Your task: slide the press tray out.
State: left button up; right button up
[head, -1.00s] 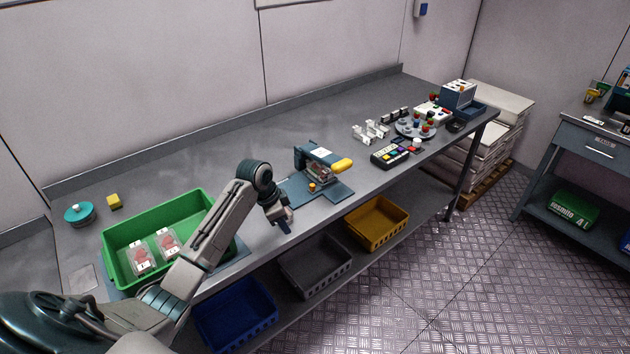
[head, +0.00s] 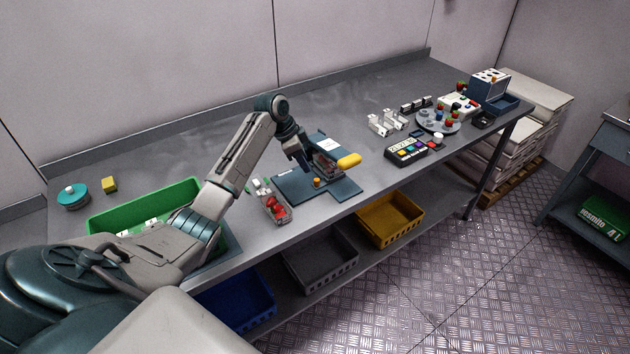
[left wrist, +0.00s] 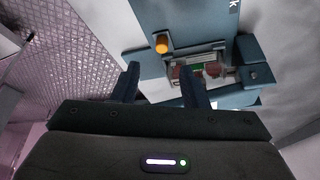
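The press (head: 330,152) stands on a blue base plate (head: 345,190) at the bench's front edge, with its yellow handle (head: 349,160) to the right. A small orange knob (head: 317,182) stands up at the front of the press; in the left wrist view the knob (left wrist: 162,43) lies beyond and between my fingers. The tray area (left wrist: 208,72) shows reddish contents under the press. My left gripper (head: 303,166) is above the plate, left of the press. In the left wrist view it (left wrist: 159,85) is open, with nothing between its fingers. My right gripper is not in view.
A clear punnet with red berries (head: 271,203) lies left of the plate. A green crate (head: 110,218) is partly behind my arm. Right of the press are a button panel (head: 406,150) and a round tray (head: 437,121). Blue, grey and yellow bins sit on the lower shelf.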

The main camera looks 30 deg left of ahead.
aim_at(316, 180)
pick_arm(q)
jog(key=b+x, duration=0.2)
jog(key=x, duration=0.1)
jog(key=shift+w+f, duration=0.15)
jog(key=shift+f, duration=0.1)
jog(key=b+x, duration=0.3)
jog(key=shift+w+f, duration=0.1)
jog(key=shift+f, duration=0.15)
jog(key=shift+b+x, duration=0.75)
jog(key=shift+b, duration=0.35)
jog(key=shift+w+d+f+b, duration=0.15)
jog(key=shift+f+b, duration=0.15)
jog(key=c, duration=0.7)
grip_shut()
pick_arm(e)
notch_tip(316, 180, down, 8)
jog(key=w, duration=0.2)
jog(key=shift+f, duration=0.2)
